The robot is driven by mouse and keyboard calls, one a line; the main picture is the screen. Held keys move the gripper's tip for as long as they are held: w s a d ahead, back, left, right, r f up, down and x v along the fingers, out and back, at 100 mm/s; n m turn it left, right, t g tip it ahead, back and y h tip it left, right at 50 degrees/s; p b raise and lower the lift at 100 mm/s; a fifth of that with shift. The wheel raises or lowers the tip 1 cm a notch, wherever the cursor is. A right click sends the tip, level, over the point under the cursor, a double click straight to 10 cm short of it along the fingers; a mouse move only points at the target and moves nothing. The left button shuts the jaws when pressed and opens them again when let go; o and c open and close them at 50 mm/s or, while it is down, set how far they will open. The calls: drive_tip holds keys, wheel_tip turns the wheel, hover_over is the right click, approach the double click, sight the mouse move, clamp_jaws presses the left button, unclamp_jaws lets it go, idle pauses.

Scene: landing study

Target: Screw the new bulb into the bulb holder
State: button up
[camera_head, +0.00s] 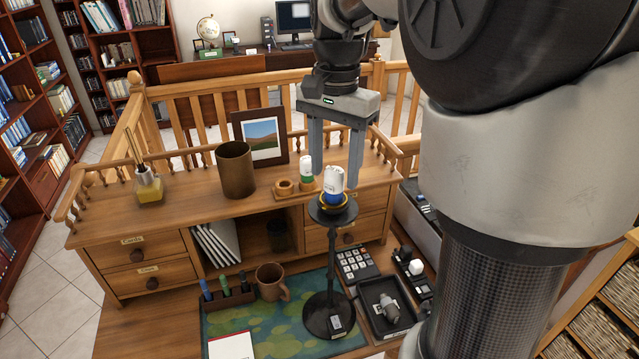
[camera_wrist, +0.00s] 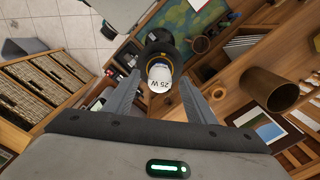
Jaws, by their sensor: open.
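A white bulb with a blue band (camera_head: 334,182) stands upright at the top of the black lamp stand's bulb holder (camera_head: 332,212); how deep its thread sits is hidden. In the wrist view the bulb (camera_wrist: 160,77), marked "25 W", shows between the finger tips, with the dark holder (camera_wrist: 158,44) beyond it. My gripper (camera_head: 336,172) points down above the holder, open, its fingers on either side of the bulb with gaps. A second white bulb with a green band (camera_head: 306,172) stands on a small wooden rack on the desk's upper shelf. A grey bulb (camera_head: 391,308) lies in a black tray.
Beside the rack's empty wooden ring (camera_head: 285,187) stand a brown cup (camera_head: 235,170) and a picture frame (camera_head: 262,138). Below are a mug (camera_head: 271,281), a pen holder (camera_head: 229,297), a calculator (camera_head: 355,265) and the black tray (camera_head: 373,322). A wooden railing runs behind the desk.

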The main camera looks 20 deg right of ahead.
wheel_tip(320, 180, up, 16)
drive_tip(key=p, duration=0.2)
drive_tip(key=s+a+f+n+t, duration=0.2)
drive_tip(key=s+f+n, duration=0.3)
drive_tip(key=s+f, duration=0.2)
drive_tip(key=s+a+f+n+t, duration=0.3)
drive_tip(key=s+f+n, duration=0.2)
drive_tip(key=s+f, duration=0.2)
drive_tip(key=shift+s+a+f+t, duration=0.3)
drive_tip(key=shift+s, duration=0.75)
